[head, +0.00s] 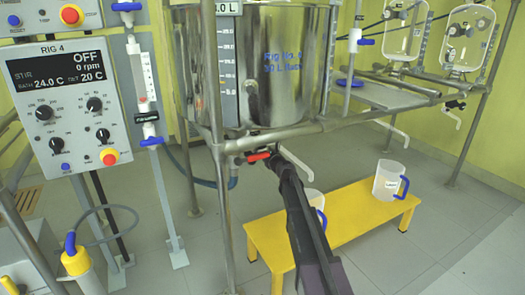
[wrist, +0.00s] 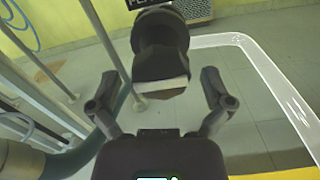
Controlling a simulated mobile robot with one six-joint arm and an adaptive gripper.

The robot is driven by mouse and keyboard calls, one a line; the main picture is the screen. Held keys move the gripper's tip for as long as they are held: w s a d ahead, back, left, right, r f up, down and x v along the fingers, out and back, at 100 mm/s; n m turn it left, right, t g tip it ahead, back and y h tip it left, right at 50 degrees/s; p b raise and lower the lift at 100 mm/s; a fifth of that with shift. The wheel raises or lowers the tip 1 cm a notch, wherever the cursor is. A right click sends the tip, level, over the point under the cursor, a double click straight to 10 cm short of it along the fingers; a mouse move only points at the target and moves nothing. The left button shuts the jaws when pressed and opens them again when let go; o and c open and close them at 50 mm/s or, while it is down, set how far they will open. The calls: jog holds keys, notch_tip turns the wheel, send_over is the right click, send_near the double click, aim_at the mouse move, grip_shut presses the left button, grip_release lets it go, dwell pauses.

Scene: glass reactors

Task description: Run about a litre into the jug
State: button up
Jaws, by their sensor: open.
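The vessel (head: 265,70) of the rig hangs in its frame, with a scale strip on its side. Under it is the drain valve with a red handle (head: 259,157), and a pale spout (head: 298,164) bends down to the right. A jug (head: 314,197) with a blue handle stands on the yellow bench below, partly hidden by my arm. My gripper (wrist: 162,92) is open just below the valve. In the wrist view a dark valve part (wrist: 161,50) lies ahead between the fingers, with no clear contact. The pale spout (wrist: 268,68) curves past on the right. The red handle does not show there.
A second jug (head: 388,181) stands at the right end of the yellow bench (head: 345,222). The control panel (head: 70,105) reads OFF, 0 rpm. Frame posts (head: 222,190) and a hose stand left of my arm. Open floor lies right of the bench.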

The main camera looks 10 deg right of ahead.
jog(key=c, duration=1.1)
jog(key=shift+w, duration=0.1)
jog(key=shift+n, duration=0.3)
jog(key=shift+a+n, duration=0.1)
jog(key=shift+n, duration=2.6)
jog(key=o, duration=1.1)
